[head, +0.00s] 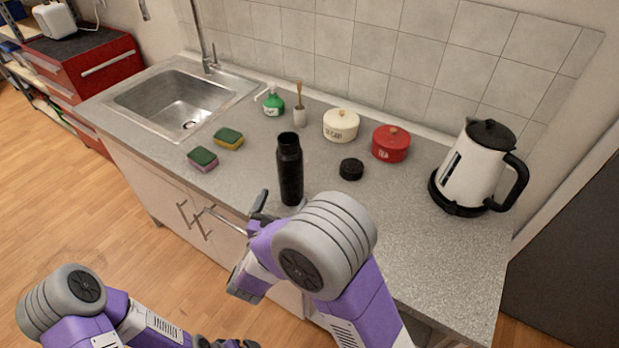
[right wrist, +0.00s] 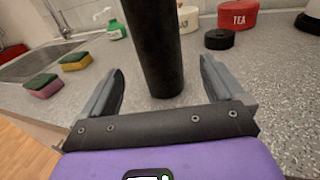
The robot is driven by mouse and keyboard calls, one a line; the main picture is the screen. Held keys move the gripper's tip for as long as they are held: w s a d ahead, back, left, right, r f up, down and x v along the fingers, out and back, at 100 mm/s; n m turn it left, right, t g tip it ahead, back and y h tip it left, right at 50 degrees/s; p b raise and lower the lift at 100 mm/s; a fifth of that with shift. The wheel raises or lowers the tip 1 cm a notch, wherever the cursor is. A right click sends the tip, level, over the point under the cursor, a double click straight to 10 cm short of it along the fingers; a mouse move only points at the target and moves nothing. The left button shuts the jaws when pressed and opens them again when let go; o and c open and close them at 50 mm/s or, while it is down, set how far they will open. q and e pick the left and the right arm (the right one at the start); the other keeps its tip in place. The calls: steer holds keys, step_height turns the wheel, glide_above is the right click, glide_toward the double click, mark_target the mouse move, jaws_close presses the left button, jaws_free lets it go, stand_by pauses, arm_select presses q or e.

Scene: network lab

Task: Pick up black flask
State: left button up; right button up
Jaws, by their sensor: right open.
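The black flask (head: 289,170) stands upright and without a lid near the front edge of the grey counter. My right gripper (head: 262,205) is low beside its base, with part of it hidden behind my own arm. In the right wrist view, the flask (right wrist: 157,45) shows between the two spread fingers of the right gripper (right wrist: 163,80), with gaps on both sides; its top is out of frame. My left gripper (head: 226,343) is at the bottom edge, cut off, away from the flask.
A round black lid (head: 351,169) lies right of the flask. Behind are a cream pot (head: 341,125), red tea pot (head: 390,144), brush in a holder (head: 299,112) and green soap bottle (head: 273,103). Two sponges (head: 203,159) and a sink (head: 175,100) are left; a kettle (head: 474,168) is right.

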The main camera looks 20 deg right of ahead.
mark_target(287, 188)
steer(key=b+x, duration=0.1)
steer(key=x, duration=0.6)
steer(key=shift+w+d+r, duration=0.1)
steer(key=shift+w+d, duration=0.1)
steer(key=shift+w, duration=0.1)
steer(key=c, duration=1.1)
steer(key=shift+c, duration=1)
steer(key=shift+r, duration=0.15)
